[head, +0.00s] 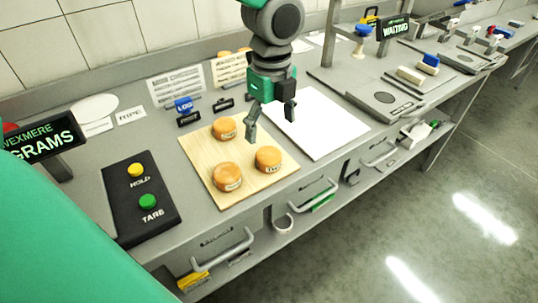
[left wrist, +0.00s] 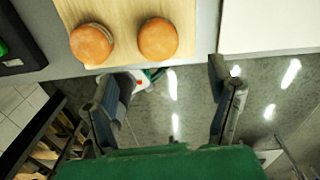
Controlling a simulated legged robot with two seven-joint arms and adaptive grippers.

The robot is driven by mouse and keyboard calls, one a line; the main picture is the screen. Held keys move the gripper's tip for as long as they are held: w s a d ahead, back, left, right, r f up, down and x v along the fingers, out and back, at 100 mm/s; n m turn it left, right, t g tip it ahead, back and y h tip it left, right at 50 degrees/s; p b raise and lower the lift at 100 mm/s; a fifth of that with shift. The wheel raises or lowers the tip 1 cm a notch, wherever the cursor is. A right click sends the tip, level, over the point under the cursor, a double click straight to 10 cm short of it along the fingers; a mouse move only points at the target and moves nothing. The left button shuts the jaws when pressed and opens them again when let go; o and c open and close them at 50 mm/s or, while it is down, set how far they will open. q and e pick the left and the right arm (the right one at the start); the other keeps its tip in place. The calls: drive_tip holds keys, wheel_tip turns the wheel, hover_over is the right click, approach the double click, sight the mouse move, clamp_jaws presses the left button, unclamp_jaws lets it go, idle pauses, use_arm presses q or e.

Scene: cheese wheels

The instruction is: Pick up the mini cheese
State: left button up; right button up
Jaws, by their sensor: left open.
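Three small round orange cheeses sit apart on a light wooden board (head: 201,150): one at the back (head: 225,127), one at the right (head: 267,158) and one at the front (head: 227,176). My left gripper (head: 271,122) is open and empty above the board's back right part, with its fingers pointing down. In the left wrist view, two cheeses show on the board, a left one (left wrist: 91,44) and a right one (left wrist: 158,39). Both lie beyond the open fingers (left wrist: 165,78), with nothing between the fingertips. My right gripper is not in view.
A white board (head: 325,128) lies right of the wooden one. A black panel (head: 143,213) with yellow and green buttons is at the left. Signs and a blue-topped item (head: 183,104) stand behind. Drawer handles (head: 305,195) stick out along the counter's front.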

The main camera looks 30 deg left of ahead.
sight(266, 152)
use_arm(q)
drive_tip(key=f, duration=0.4)
drive_tip(key=shift+d+f, duration=0.1)
drive_tip(key=shift+d, duration=0.15)
drive_tip(key=shift+w+a+f, duration=0.1)
drive_tip(key=shift+a+f, duration=0.1)
drive_tip(key=shift+f, duration=0.05)
drive_tip(key=f, duration=0.2)
drive_tip(key=a+f+b, duration=0.1)
drive_tip(key=f, duration=0.1)
drive_tip(key=shift+a+f, duration=0.15)
drive_tip(key=shift+f, duration=0.45)
drive_tip(key=shift+d+f, duration=0.1)
drive_tip(key=shift+d, duration=0.55)
drive_tip(key=c, duration=1.2)
drive_tip(key=shift+a, duration=0.4)
drive_tip(key=shift+c, duration=0.5)
drive_tip(key=shift+r, duration=0.2)
